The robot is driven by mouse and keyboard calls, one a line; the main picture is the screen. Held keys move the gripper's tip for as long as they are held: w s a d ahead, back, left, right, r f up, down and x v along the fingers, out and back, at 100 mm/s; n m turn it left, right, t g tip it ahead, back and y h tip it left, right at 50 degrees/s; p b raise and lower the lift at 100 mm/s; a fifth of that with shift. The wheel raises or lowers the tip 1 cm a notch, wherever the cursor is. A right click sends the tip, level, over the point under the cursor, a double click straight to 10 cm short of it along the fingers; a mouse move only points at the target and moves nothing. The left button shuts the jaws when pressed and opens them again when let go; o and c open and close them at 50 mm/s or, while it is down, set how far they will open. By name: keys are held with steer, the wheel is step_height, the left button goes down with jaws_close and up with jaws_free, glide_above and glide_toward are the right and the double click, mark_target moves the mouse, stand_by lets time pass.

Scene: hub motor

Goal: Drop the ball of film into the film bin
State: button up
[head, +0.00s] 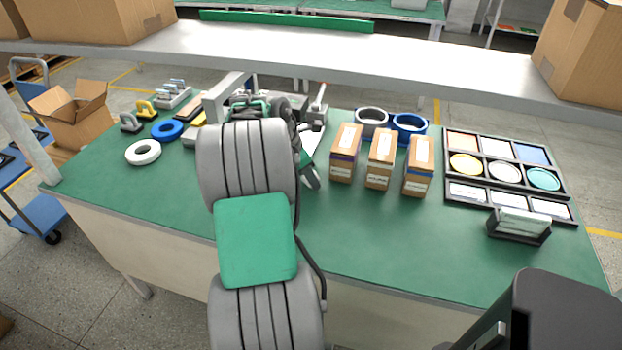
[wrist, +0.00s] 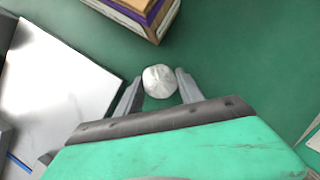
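In the wrist view the ball of film (wrist: 159,82) is a small crumpled whitish ball. It sits between the tips of my gripper (wrist: 159,78), with one grey finger against each side. The fingers appear shut on it, with green table showing around it. In the head view my grey and green arm reaches over the workbench, and part of my gripper (head: 310,178) shows left of the small cartons. The ball is hidden there. I cannot pick out a film bin for certain; an open cardboard box (head: 79,122) stands off the table's left end.
Several small cartons (head: 380,158) stand right of my gripper; one (wrist: 140,15) is close in the wrist view. A black organizer tray (head: 507,163) and a small dark holder (head: 518,227) are at the right. A grey shelf (head: 420,62) spans the back. The table front is clear.

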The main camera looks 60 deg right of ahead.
jaws_close()
